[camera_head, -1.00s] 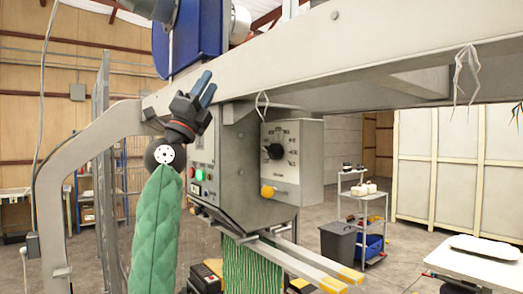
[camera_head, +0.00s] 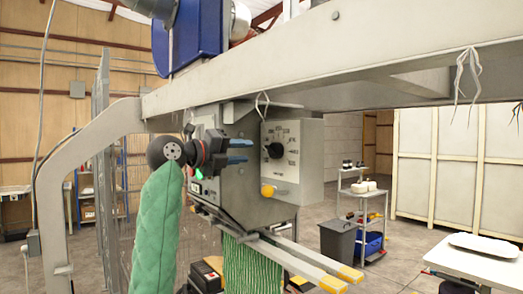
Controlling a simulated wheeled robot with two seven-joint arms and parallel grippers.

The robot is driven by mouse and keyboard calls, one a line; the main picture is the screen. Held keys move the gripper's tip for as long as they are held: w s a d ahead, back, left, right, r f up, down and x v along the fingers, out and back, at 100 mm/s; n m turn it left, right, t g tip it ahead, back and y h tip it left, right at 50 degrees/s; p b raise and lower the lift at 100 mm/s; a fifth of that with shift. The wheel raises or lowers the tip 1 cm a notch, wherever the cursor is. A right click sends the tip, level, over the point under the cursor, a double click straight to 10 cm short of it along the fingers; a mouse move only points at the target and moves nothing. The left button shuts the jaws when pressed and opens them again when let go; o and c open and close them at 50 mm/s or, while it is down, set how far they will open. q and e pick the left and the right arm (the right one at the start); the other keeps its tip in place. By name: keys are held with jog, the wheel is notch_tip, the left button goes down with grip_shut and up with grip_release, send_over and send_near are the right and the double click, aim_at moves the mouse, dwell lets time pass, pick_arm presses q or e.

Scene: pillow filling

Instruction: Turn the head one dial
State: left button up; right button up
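The dial (camera_head: 275,151) is a round black knob on the pale front plate of a grey control box (camera_head: 307,150), with small markings around it. It is in the middle of the head view and fully visible. The fingertips appear apart from the knob.
A yellow knob (camera_head: 267,191) sticks out below the dial. A thick grey beam (camera_head: 330,60) crosses above. Yellow-tipped bars (camera_head: 305,262) and green striped fabric (camera_head: 252,268) lie below. A bin (camera_head: 337,243) and trolley (camera_head: 363,188) stand farther right.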

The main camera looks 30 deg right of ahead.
aim_at(267, 151)
jog(key=d+p, duration=0.1)
jog(key=d, duration=0.1)
jog(key=d+p, duration=0.2)
jog(key=d, duration=0.1)
jog(key=shift+w+d+r, duration=0.2)
pick_arm(q)
jog(key=shift+s+a+r+p, duration=0.15)
jog(key=shift+s+r, duration=0.3)
jog(key=shift+s, duration=0.3)
jog(key=shift+s+a+r+p, duration=0.15)
jog(key=shift+s+r, duration=0.35)
jog(key=shift+s, duration=0.25)
jog(key=shift+s+a+r+p, duration=0.15)
jog(key=shift+s+r, duration=0.3)
jog(key=shift+s, duration=0.3)
pick_arm(e)
jog(key=shift+d+f, duration=0.15)
jog(key=shift+d, duration=0.6)
pick_arm(q)
jog(key=shift+d, duration=0.1)
pick_arm(e)
grip_shut()
